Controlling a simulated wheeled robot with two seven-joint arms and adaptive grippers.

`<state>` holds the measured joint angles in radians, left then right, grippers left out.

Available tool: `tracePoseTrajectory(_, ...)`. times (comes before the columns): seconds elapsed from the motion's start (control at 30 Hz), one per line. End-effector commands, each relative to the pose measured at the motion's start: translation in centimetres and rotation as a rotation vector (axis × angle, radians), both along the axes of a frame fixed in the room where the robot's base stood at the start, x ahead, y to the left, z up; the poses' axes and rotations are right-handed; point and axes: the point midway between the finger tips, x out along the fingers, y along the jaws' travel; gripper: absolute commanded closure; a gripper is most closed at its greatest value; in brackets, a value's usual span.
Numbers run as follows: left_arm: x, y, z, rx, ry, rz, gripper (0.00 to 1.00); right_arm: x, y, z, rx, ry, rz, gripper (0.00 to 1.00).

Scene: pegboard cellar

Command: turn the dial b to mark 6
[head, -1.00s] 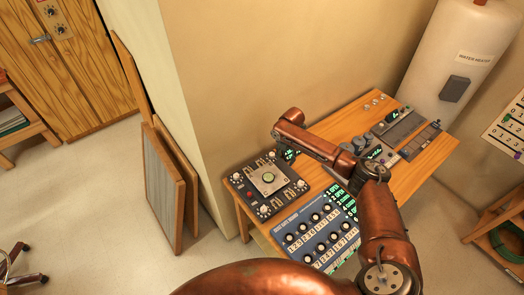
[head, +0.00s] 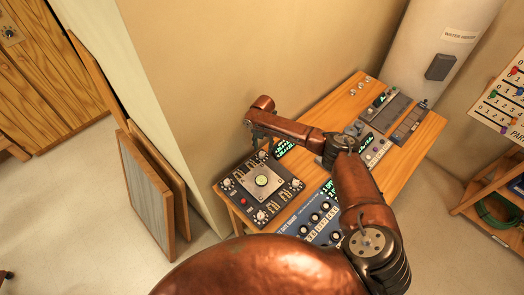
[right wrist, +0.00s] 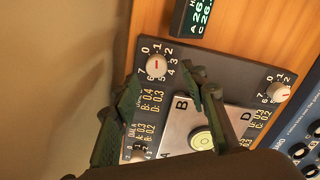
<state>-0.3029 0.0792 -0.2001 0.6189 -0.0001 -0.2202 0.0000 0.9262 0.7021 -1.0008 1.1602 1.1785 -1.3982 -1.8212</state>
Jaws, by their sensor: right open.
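The dial b (right wrist: 156,67) is a white knob with a red line, at the upper left of a dark panel (right wrist: 232,72) in the right wrist view. Numbers 0 to 7 ring it, and the red line points roughly toward 1. In the head view it is the knob (head: 262,155) at the panel's back corner. My right gripper (right wrist: 163,84) is open and empty, its dark fingers spread either side of and just short of the knob. Contact cannot be told. In the head view my right arm's end hangs over that corner. My left gripper is not in view.
Dial D (right wrist: 278,92) and a raised centre plate with a round level (right wrist: 201,139) are close by. A small display (right wrist: 192,18) stands beyond the panel. A blue panel (head: 318,212) and grey devices share the wooden table (head: 322,110). A wall is close behind.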

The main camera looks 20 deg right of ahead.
Motion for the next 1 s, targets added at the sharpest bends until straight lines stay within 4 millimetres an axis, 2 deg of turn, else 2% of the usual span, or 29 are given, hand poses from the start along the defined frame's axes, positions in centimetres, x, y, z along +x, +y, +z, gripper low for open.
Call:
tracePoseTrajectory(0.13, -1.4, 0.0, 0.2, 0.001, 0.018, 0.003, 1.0, 0.1, 0.3, -2.3, -0.001, 0.001, 0.003, 0.6)
tracePoseTrajectory(0.3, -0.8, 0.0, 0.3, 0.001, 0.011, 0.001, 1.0, 0.1, 0.2, -4.0, 0.0, 0.0, 0.002, 0.6)
tracePoseTrajectory(0.5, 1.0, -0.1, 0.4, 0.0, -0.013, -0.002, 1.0, 0.1, 0.1, -4.5, 0.0, -0.001, 0.002, 0.6)
tracePoseTrajectory(0.67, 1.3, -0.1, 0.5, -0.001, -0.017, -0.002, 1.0, 0.1, 0.0, -4.5, 0.0, -0.001, 0.001, 0.6)
tracePoseTrajectory(1.0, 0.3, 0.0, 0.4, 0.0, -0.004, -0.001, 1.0, 0.0, 0.0, -4.5, 0.0, -0.001, 0.0, 0.84)
